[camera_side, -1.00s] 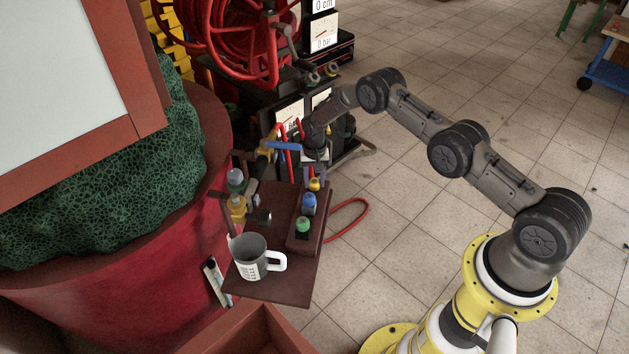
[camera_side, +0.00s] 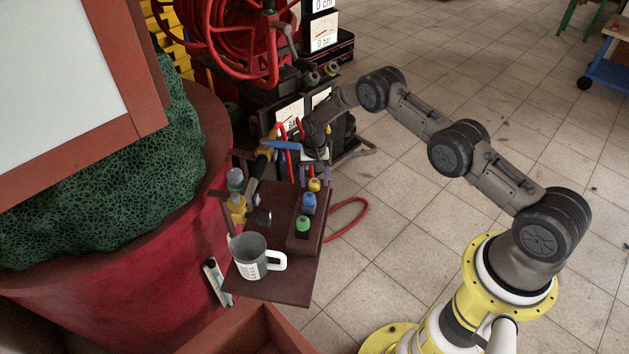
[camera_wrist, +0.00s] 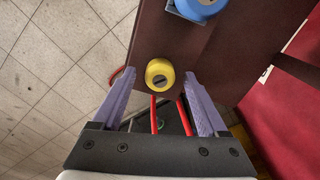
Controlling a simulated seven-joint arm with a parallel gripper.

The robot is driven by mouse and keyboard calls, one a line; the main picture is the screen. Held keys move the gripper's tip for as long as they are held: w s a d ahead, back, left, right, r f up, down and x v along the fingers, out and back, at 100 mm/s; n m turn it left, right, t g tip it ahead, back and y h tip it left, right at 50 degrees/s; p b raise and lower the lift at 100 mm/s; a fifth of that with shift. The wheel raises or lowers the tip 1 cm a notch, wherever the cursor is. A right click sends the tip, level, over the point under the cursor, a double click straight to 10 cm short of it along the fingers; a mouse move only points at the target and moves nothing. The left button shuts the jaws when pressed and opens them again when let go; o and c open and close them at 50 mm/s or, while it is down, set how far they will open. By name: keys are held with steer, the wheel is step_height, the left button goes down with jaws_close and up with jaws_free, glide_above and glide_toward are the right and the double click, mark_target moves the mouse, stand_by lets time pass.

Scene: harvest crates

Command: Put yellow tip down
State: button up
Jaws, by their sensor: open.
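The yellow tip (camera_side: 314,184) stands at the far end of a dark red-brown block (camera_side: 301,234) on a small table, in line with a blue tip (camera_side: 309,203) and a green tip (camera_side: 302,223). My gripper (camera_side: 313,173) is open, with its purple fingers pointing down at the yellow tip. In the wrist view, the yellow tip (camera_wrist: 158,72) shows between the spread fingertips, with a gap on each side. I cannot tell how high the fingertips are relative to it. The blue tip (camera_wrist: 197,8) is at the top of the wrist view.
A red tub (camera_side: 170,270) is to the left. Red hose and reel are behind.

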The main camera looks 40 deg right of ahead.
step_height(320, 180, up, 12)
stand_by(0.4)
step_height(320, 180, up, 16)
steer(key=n+t, duration=0.1)
steer(key=n, duration=0.1)
glide_above(314, 181)
steer(key=s+a, duration=0.2)
steer(key=s, duration=0.2)
steer(key=s+a+r+n+t, duration=0.2)
steer(key=s+r, duration=0.8)
steer(key=r, duration=0.3)
steer(key=s+a+r+n+t, duration=0.15)
steer(key=s+r, duration=0.45)
steer(key=s, duration=0.7)
steer(key=s+f+n+t, duration=0.1)
steer(key=s+n, duration=0.1)
steer(key=s, duration=1.2)
steer(key=shift+a+f+n, duration=0.25)
steer(key=shift+a+n, duration=0.1)
steer(key=shift+a, duration=0.1)
